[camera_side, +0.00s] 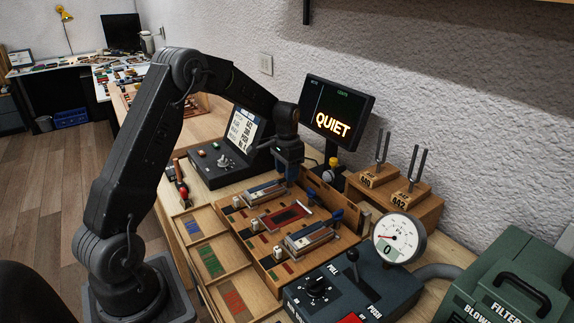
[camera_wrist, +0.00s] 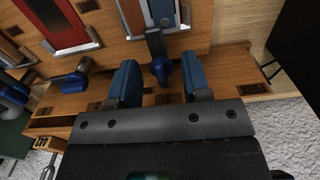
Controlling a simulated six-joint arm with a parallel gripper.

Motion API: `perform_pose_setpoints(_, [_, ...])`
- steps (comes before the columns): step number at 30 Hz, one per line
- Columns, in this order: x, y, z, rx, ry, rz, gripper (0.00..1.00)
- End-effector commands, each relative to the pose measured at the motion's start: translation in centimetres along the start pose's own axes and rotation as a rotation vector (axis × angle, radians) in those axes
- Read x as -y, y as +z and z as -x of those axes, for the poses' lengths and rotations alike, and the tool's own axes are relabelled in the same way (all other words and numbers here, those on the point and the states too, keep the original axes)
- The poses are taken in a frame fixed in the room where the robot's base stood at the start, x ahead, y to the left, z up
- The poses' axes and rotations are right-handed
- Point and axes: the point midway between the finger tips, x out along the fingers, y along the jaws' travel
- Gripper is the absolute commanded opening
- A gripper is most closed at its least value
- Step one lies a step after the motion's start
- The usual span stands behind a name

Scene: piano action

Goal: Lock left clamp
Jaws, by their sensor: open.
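The left clamp (camera_side: 266,190) is a metal clamp on the wooden board, with a metal part (camera_wrist: 160,14) at the top of the wrist view. Its blue-tipped lever (camera_wrist: 160,70) sits between the blue fingers of my gripper (camera_wrist: 161,82). The fingers are apart, one on each side of the lever, with visible gaps. In the side view my gripper (camera_side: 289,174) is low at the far end of the left clamp and partly hides its lever. Whether the lever is locked cannot be told.
The right clamp (camera_side: 311,237) has its own blue handle (camera_side: 337,214). A red panel (camera_side: 286,217) lies between the clamps. A QUIET display (camera_side: 336,113), tuning forks on a wooden block (camera_side: 398,195) and a round gauge (camera_side: 398,238) stand close by. A control box (camera_side: 340,288) is in front.

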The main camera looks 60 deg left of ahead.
Motion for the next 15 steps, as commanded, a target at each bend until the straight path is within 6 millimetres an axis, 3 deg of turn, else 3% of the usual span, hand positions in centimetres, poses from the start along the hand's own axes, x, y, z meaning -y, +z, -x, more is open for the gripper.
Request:
perform_pose_setpoints(5, [0.0,-0.1,1.8,-0.005,-0.002,0.000,0.44])
perform_pose_setpoints(15, [0.0,-0.1,9.2,-0.006,-0.003,0.000,0.44])
